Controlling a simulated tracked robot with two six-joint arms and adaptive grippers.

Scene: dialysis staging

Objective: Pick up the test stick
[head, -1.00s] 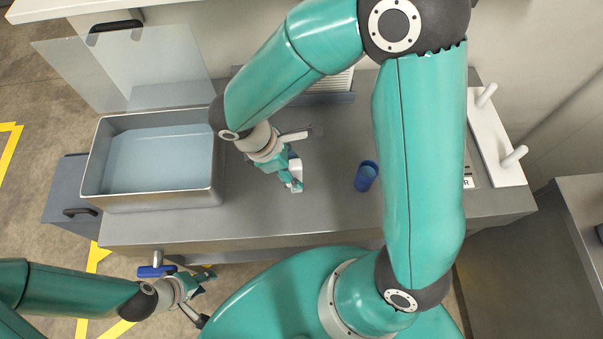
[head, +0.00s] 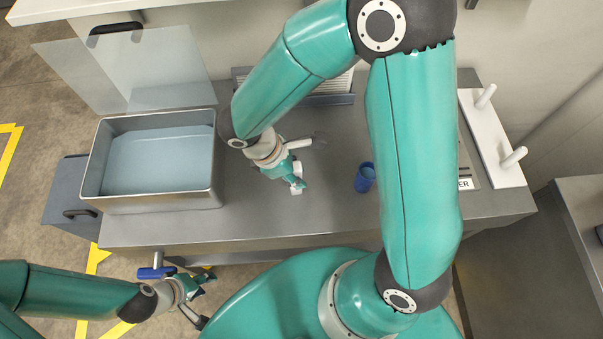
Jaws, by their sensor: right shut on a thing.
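My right gripper (head: 298,183) is over the middle of the grey counter, pointing down and to the right. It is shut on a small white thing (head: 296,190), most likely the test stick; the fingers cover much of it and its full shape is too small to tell. I cannot tell how far above the counter it is. My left gripper (head: 207,297) is in front of the counter, low at the left, with its fingers spread and nothing between them.
A blue cup (head: 365,177) stands right of my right gripper. An open metal basin (head: 160,203) with bluish liquid is at the left of the counter (head: 300,228). A grey tray (head: 343,99) with white slats lies at the back. A white board with pegs (head: 492,140) is at right.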

